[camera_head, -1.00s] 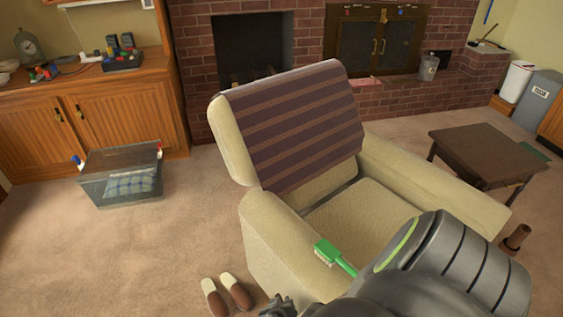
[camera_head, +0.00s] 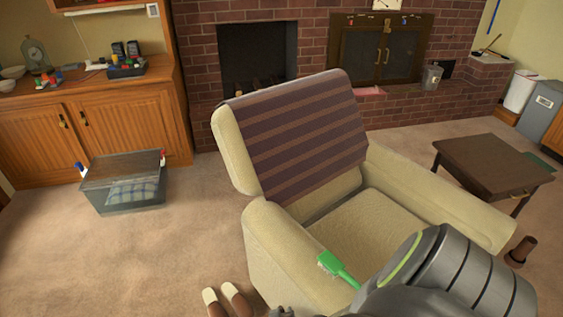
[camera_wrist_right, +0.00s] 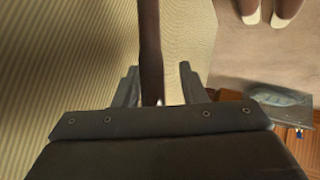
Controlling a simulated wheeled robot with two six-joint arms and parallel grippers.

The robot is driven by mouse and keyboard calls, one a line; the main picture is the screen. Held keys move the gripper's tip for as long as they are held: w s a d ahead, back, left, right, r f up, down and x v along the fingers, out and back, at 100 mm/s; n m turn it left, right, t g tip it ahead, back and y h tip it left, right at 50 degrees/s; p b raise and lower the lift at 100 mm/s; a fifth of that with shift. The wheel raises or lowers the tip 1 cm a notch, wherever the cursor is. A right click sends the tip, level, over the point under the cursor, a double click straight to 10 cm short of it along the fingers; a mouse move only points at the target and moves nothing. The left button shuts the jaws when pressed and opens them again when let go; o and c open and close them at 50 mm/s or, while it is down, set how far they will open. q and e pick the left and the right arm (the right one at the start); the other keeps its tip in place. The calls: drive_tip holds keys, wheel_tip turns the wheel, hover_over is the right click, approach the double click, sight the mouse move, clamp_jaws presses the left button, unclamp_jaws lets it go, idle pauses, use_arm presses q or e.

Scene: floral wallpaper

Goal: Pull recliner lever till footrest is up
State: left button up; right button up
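The beige recliner (camera_head: 275,248) stands upright in the middle of the head view, a striped brown blanket (camera_head: 305,135) over its back. No raised footrest shows; its front is partly hidden by my right arm. In the right wrist view, a dark brown bar that looks like the lever (camera_wrist_right: 151,45) runs along the recliner's ribbed side (camera_wrist_right: 70,60). My right gripper (camera_wrist_right: 158,85) has its fingers apart, one on each side of the lever, with a gap at the right finger. In the head view only a bit of this gripper (camera_head: 283,312) shows at the bottom edge. My left gripper is out of view.
Slippers (camera_head: 228,300) lie on the carpet beside the recliner. A clear storage box (camera_head: 125,185) stands left, before a wooden cabinet (camera_head: 110,125). A dark side table (camera_head: 490,165) stands right. Carpet between box and recliner is clear.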

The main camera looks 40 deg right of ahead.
drive_tip(key=shift+s+a, duration=0.1)
drive_tip(key=shift+a, duration=0.15)
idle(0.3)
drive_tip(key=p+v, duration=1.2)
drive_tip(key=v, duration=0.5)
drive_tip(key=shift+r, duration=0.2)
drive_tip(key=shift+d, duration=0.2)
